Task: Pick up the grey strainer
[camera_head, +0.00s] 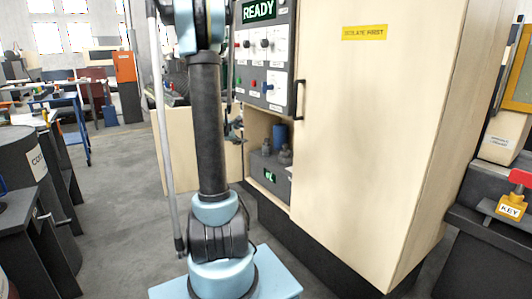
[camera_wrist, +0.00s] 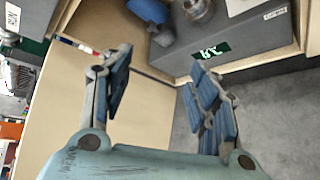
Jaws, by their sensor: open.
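My gripper (camera_wrist: 158,76) is open in the wrist view, its two blue-padded fingers spread with nothing between them. Beyond the fingertips is a grey block (camera_wrist: 245,40) with a green label. On it stand a metallic grey fitting (camera_wrist: 198,9), cut off by the top edge, and a smaller dark grey piece (camera_wrist: 163,37). In the head view two small grey fittings, a left one (camera_head: 266,148) and a right one (camera_head: 285,154), stand in the open cabinet bay. I cannot tell for sure which one is the strainer. The gripper is apart from them.
A blue cylinder (camera_head: 279,136) stands behind the fittings; it also shows in the wrist view (camera_wrist: 148,10). The wooden cabinet door (camera_head: 375,130) is right of the bay. A control panel (camera_head: 262,58) reading READY is above. Grey floor (camera_head: 120,165) is clear at left.

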